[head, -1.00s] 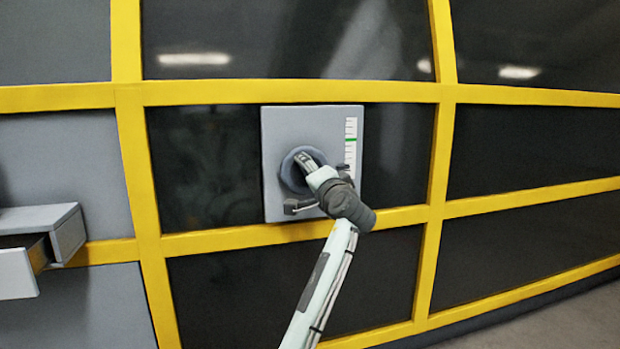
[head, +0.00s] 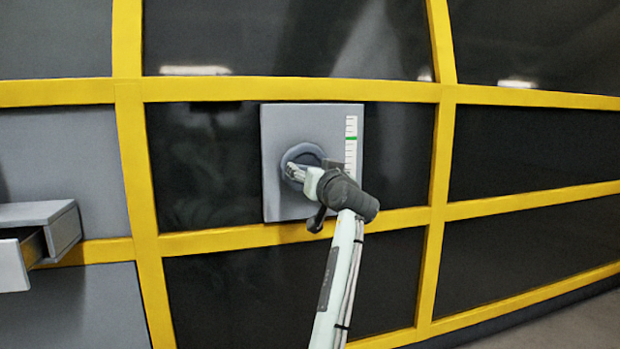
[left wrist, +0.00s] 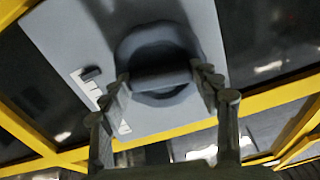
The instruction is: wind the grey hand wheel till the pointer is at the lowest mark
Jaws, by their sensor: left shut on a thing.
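The grey hand wheel (head: 304,154) is a round dial on a light grey panel (head: 285,120). My left gripper (head: 293,172) is at the wheel's face. In the left wrist view, its two fingers (left wrist: 160,78) sit either side of the bar across the wheel (left wrist: 162,74) and are shut on it. A white scale (head: 351,128) with dark ticks and one green mark (head: 351,138) runs down the panel's right side. The dark pointer (head: 333,163) is beside the scale, below the green mark; it also shows in the left wrist view (left wrist: 91,73). My wrist hides the scale's lower end.
Yellow frame bars (head: 290,90) surround the panel, with dark glassy panes (head: 205,180) between them. An open grey drawer (head: 40,235) sticks out at the far left. The space right of my arm is clear.

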